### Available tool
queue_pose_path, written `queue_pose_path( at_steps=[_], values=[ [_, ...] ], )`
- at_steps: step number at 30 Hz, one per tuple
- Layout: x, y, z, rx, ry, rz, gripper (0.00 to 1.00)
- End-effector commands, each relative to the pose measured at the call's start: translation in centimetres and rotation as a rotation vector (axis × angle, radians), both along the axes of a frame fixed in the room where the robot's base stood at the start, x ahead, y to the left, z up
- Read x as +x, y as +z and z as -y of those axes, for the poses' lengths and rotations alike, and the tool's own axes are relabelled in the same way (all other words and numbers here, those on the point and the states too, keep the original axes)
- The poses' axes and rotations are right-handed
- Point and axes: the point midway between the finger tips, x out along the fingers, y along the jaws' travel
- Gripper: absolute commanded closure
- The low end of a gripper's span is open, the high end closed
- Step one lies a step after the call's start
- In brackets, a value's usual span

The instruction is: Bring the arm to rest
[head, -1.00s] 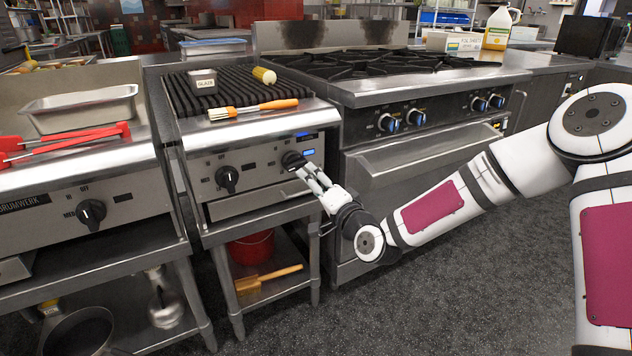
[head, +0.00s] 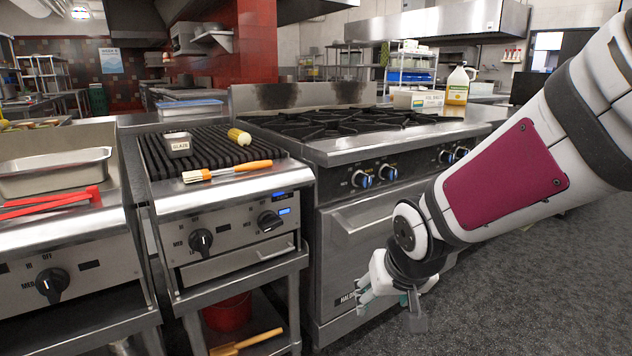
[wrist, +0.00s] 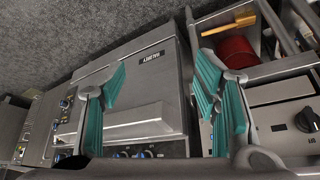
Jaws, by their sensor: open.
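My gripper (head: 388,297) hangs in front of the oven (head: 352,255), below the range knobs, with my arm reaching in from the right of the head view. In the wrist view my gripper (wrist: 160,95) shows two teal-padded fingers spread apart with nothing between them. It is clear of the grill's right knob (head: 269,221). The grill (head: 240,226) has two black knobs and blue lit displays beside the right one.
On the grill top lie a brush (head: 226,171), a labelled tin (head: 178,144) and a yellow cylinder (head: 239,136). A red bucket (head: 228,312) and a wooden-handled brush (head: 246,343) sit on the shelf below. Open floor (head: 500,280) lies to the right.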

Motion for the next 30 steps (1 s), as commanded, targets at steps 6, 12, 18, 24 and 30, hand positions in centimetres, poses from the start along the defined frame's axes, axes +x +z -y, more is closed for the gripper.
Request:
queue_pose_path(
  at_steps=[6, 12, 18, 24, 30],
  values=[
    [-9.3, 3.6, 4.6, -0.103, -0.075, -0.141, 0.44],
    [-18.5, 5.5, 6.7, -0.106, -0.116, -0.285, 0.44],
    [-25.2, 6.2, 7.2, -0.067, -0.116, -0.392, 0.44],
    [-30.5, 6.4, 7.1, -0.019, -0.093, -0.476, 0.44],
    [-30.4, 9.3, 7.1, -0.014, -0.088, -0.466, 0.44]
  ],
)
